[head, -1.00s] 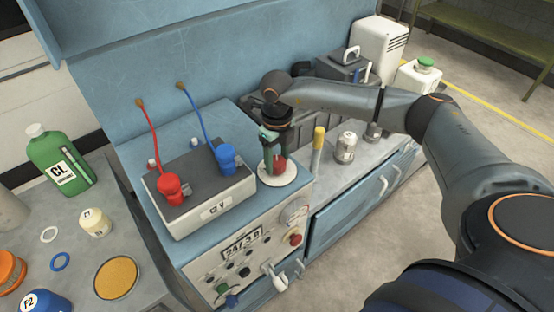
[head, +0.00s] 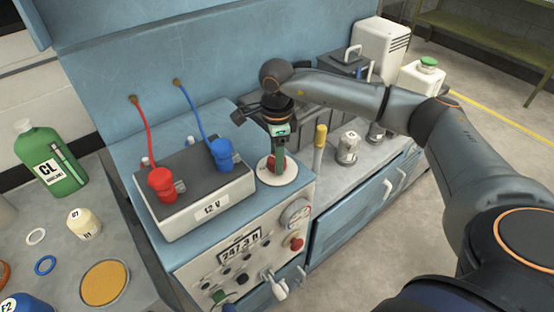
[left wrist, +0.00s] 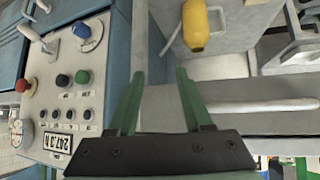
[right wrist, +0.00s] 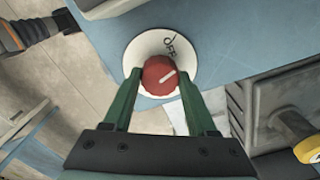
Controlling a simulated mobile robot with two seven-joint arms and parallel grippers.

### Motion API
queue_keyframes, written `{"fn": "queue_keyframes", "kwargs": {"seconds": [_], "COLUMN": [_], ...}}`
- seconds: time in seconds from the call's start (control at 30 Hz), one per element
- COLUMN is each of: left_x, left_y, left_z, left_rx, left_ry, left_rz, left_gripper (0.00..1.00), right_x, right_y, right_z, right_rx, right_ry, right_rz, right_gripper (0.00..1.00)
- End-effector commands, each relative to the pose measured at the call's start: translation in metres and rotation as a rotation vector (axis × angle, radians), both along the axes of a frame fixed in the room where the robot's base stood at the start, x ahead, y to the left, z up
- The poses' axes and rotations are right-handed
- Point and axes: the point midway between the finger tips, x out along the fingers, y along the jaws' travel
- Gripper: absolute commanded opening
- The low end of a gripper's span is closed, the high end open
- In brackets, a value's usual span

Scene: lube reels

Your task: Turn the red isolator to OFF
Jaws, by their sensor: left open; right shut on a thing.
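The red isolator (head: 280,161) is a round red knob on a white disc (head: 286,178), on the blue bench's corner to the right of the 12 V battery. In the right wrist view, the knob (right wrist: 158,72) has a white line pointing up and right, and OFF is printed on the disc (right wrist: 149,44) above it. My right gripper (right wrist: 159,78) is shut on the knob, one green finger on each side. It partly hides the knob in the head view. My left gripper (left wrist: 160,75) is open and empty in its wrist view, near a yellow-tipped post (left wrist: 195,28).
The battery (head: 190,205) with red and blue terminal caps stands left of the isolator. The front panel (head: 240,262) has a display, knobs and a red button. A yellow-topped lever (head: 320,137) stands close right of the isolator. A green bottle (head: 50,160) is at far left.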

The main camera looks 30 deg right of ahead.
Motion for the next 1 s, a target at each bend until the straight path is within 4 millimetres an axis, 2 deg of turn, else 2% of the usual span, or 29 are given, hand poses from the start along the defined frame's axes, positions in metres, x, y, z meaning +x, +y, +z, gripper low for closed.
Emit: {"fn": "queue_keyframes", "kwargs": {"seconds": [0.2,0.5,1.0], "left_x": [0.0,0.0,0.0], "left_y": [0.0,0.0,0.0], "left_z": [-0.011,-0.019,-0.023], "left_rx": [0.0,0.0,0.0], "left_ry": [0.0,0.0,0.0], "left_rz": [0.0,0.0,0.0], "left_gripper": [0.5,0.5,0.5], "right_x": [0.001,0.001,0.001], "right_y": [0.0,0.001,0.001], "right_z": [0.0,0.001,0.002], "right_rx": [0.001,0.002,0.003], "right_ry": [-0.005,-0.005,-0.005], "right_rz": [0.191,0.39,0.498], "right_gripper": [0.02,0.02,0.03]}}
